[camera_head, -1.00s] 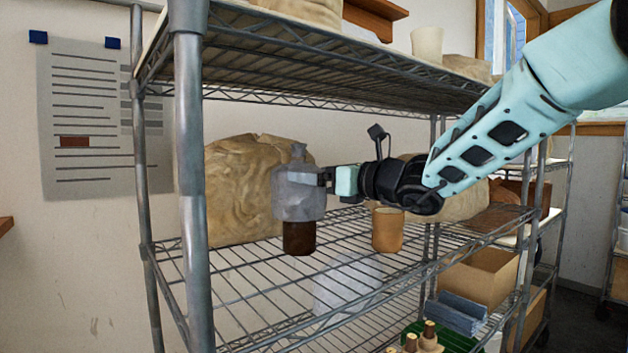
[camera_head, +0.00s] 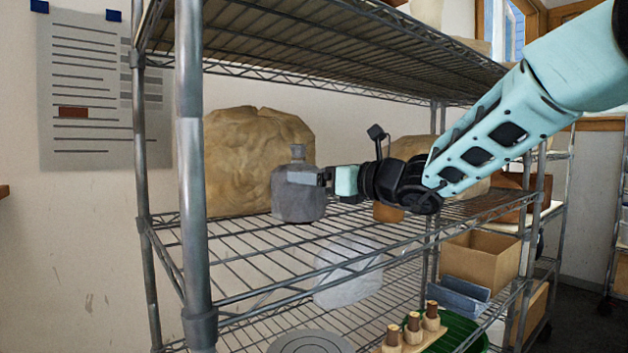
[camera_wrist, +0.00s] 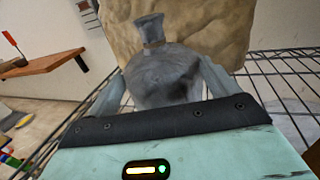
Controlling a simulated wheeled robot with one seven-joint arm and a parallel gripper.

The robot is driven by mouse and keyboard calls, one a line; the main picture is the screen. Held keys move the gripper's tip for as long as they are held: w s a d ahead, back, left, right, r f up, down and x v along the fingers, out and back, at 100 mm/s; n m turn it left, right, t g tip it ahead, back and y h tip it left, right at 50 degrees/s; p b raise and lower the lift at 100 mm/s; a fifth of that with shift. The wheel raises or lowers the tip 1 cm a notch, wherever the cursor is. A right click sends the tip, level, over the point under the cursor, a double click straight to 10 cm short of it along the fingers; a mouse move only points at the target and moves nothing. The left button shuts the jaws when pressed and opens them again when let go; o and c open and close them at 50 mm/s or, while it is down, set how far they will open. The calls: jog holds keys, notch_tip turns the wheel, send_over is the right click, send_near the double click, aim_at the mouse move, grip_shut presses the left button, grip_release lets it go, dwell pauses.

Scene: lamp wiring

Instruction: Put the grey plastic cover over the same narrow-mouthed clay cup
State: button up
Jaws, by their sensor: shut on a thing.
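The grey cover (camera_head: 298,202), a rounded bell with a small knob on top, stands upright at the wire shelf's left part. My gripper (camera_head: 326,178) is shut on it from the right, near its upper part. In the wrist view the two fingers flank the cover (camera_wrist: 163,80) below its knob. The cover's lower rim appears down at about shelf level; I cannot tell whether it touches the wires. The dark brown cup is hidden, apparently inside the cover. An orange-tan clay cup (camera_head: 386,212) stands to the right, mostly hidden behind my wrist.
A large wrapped clay lump (camera_head: 255,155) sits close behind the cover. Another lump (camera_head: 415,148) is behind my arm. The upper shelf (camera_head: 330,65) hangs above, and a metal post (camera_head: 190,180) stands at the left front. The shelf's front left is clear.

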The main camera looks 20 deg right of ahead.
jog(key=shift+f+b, duration=0.6)
dwell(0.5)
jog(key=o, duration=0.8)
jog(key=b+v, duration=0.2)
jog(key=v, duration=1.5)
jog(key=shift+s+d+b, duration=0.1)
jog(key=shift+d+b, duration=0.05)
jog(key=shift+b, duration=0.25)
jog(key=shift+d+f, duration=0.1)
